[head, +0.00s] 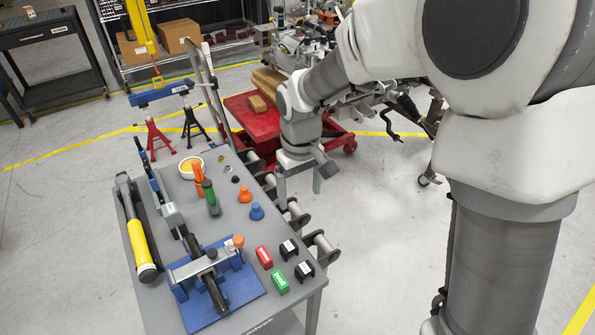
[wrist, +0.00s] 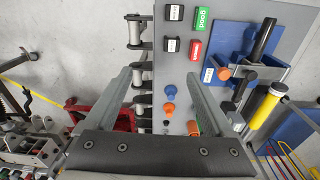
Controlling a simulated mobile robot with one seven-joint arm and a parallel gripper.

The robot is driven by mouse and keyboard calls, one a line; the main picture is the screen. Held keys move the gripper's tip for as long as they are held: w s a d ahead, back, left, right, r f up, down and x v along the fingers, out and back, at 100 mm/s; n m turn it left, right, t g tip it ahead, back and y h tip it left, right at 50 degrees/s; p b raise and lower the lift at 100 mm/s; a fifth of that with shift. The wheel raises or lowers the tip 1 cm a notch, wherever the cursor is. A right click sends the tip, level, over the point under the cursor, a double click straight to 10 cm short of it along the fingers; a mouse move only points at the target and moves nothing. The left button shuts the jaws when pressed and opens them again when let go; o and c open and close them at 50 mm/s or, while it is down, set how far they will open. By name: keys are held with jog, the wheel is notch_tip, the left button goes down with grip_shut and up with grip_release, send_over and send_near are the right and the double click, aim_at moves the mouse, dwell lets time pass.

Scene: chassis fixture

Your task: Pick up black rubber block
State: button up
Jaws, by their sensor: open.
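Two black blocks with white labels sit at the near right corner of the grey cart top; one black block (head: 288,249) is by the red block, the other black block (head: 304,272) by the green one. The wrist view shows them at the top, one black block (wrist: 174,13) above the other black block (wrist: 171,44). I cannot tell which is rubber. My gripper (head: 299,185) is open and empty, pointing down beside the cart's right edge, farther back than the blocks. The wrist view shows its fingers (wrist: 161,74) wide apart, with the blocks beyond their tips.
A red block (head: 265,257) and a green block (head: 279,281) lie beside the black ones. Blue (head: 257,211) and orange (head: 245,194) knobs stand farther back. A blue fixture (head: 218,290) fills the near left. Metal rollers (head: 324,248) stick out along the cart's right side.

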notch_tip(320, 180, down, 4)
jog(key=a, duration=0.2)
jog(key=b, duration=0.1)
send_over(288, 244)
jog(key=shift+n+g, duration=0.3)
jog(key=f, duration=1.1)
jog(key=shift+w+d+f, duration=0.2)
jog(key=shift+d, duration=0.1)
jog(key=shift+s+a+f, duration=0.1)
jog(key=shift+a+f, duration=0.1)
jog(key=shift+f, duration=1.25)
jog(key=shift+s+a+f, duration=0.1)
jog(key=shift+a+f, duration=0.05)
jog(key=shift+f, duration=1.3)
grip_shut()
